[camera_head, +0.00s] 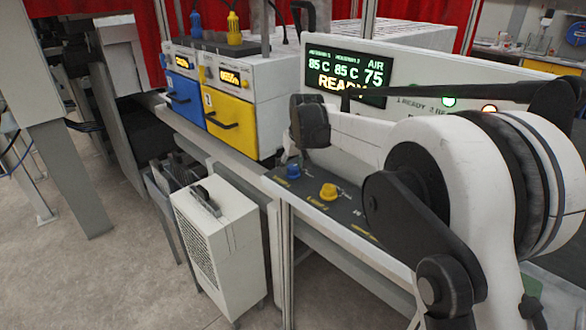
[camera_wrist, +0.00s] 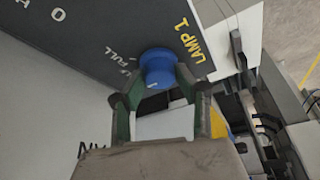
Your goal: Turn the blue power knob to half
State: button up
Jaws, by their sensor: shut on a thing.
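The blue power knob (camera_wrist: 157,68) is in the upper middle of the wrist view, on a dark panel beside the yellow "LAMP 1" lettering. My gripper (camera_wrist: 157,84) is shut on it, with one green-and-black finger on each side. A small pale mark shows on the knob's lower side. "FULL" is printed to its left and partly hidden. In the head view a blue knob (camera_head: 293,171) shows on the dark control strip, below my arm's dark wrist part. My fingers cannot be made out there.
A yellow knob (camera_head: 328,192) is close to the right of the blue one. Behind are a display (camera_head: 346,77) reading READY, a blue-fronted box (camera_head: 186,100) and a yellow-fronted box (camera_head: 231,124). A white portable unit (camera_head: 220,245) stands on the floor in front, with free floor left.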

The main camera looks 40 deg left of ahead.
dwell(0.3)
jog(key=o, duration=1.1)
jog(key=v, duration=1.2)
